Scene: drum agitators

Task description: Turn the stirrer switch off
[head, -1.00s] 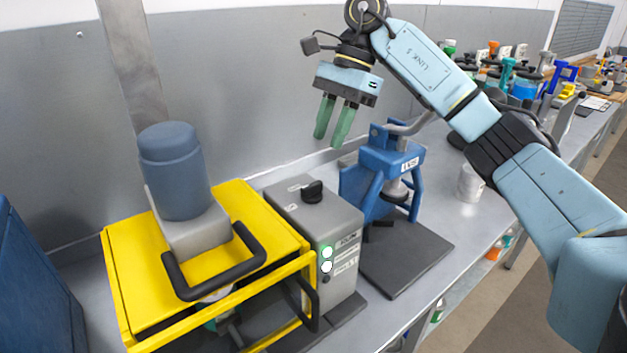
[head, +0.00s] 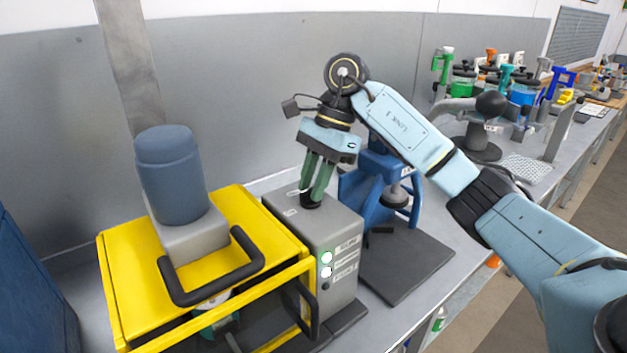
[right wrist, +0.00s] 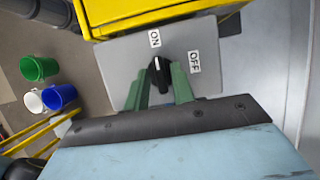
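The stirrer switch is a black rotary knob (right wrist: 160,75) on top of a grey control box (head: 338,236). In the right wrist view its white mark points toward the ON label (right wrist: 154,39); the OFF label (right wrist: 194,62) is to its right. My right gripper (head: 312,190) is above the box with its green fingertips down on either side of the knob. In the wrist view narrow gaps show between fingers and knob, so the gripper looks open around it. In the head view the fingers partly hide the knob. My left gripper is not in view.
A yellow frame (head: 245,200) with a blue-grey motor (head: 172,177) stands left of the box. A blue stand (head: 358,205) with a dark base is close on the right. A grey wall is behind. Lit indicators (head: 326,257) show on the box front.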

